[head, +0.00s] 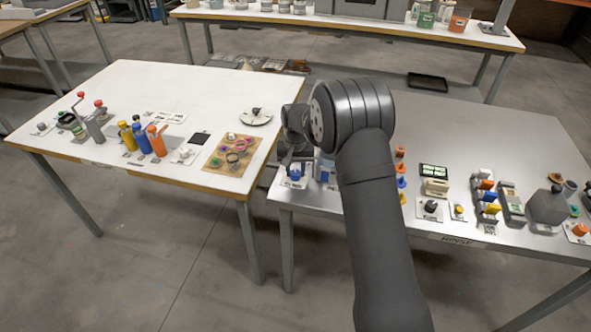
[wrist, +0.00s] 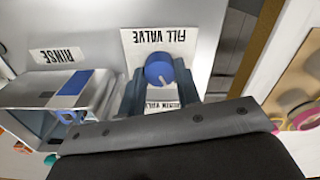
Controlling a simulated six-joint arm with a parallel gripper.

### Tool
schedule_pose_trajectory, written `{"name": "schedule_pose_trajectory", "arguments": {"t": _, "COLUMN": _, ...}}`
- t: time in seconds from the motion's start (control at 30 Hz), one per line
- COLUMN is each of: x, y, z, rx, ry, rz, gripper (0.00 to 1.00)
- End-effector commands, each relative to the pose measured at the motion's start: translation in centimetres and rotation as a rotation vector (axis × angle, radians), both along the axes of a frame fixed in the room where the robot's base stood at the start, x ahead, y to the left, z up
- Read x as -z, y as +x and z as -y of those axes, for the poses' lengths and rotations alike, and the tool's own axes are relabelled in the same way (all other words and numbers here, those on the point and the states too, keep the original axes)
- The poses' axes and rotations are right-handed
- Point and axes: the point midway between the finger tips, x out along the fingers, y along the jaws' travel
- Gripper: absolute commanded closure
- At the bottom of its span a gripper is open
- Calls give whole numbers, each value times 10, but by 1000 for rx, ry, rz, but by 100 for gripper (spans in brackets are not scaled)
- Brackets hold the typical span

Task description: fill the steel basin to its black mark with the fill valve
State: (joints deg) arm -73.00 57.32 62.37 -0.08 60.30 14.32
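A round blue knob (wrist: 158,70) with a pale pointer line stands at the white FILL VALVE plate (wrist: 143,38) in the wrist view. The plate's lettering is upside down there. My gripper (wrist: 160,83) has its two fingers on either side of the knob, very near it; whether they touch it I cannot tell. In the head view, my gripper (head: 297,158) is over the near left corner of the steel table, above a blue valve (head: 295,175). A steel box-like vessel (wrist: 35,88), possibly the basin, is at left in the wrist view. I see no black mark.
The steel table (head: 480,130) carries several valves, blocks and a grey container (head: 548,205) to the right of my arm. A white table (head: 140,85) with bottles and a ring board (head: 212,168) stands left across a gap. A RINSE label (wrist: 58,55) lies by the vessel.

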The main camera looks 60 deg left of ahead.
Motion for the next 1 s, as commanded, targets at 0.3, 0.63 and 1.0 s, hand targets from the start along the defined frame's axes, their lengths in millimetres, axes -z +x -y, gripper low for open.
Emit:
{"name": "schedule_pose_trajectory", "arguments": {"t": 0.3, "x": 0, "y": 0, "z": 0, "rx": -165, "ry": 0, "rz": -1, "gripper": 92}}
{"name": "schedule_pose_trajectory", "arguments": {"t": 0.63, "x": 0, "y": 0, "z": 0, "rx": -362, "ry": 0, "rz": -1, "gripper": 93}}
{"name": "schedule_pose_trajectory", "arguments": {"t": 1.0, "x": 0, "y": 0, "z": 0, "rx": -367, "ry": 1, "rz": 0, "gripper": 56}}
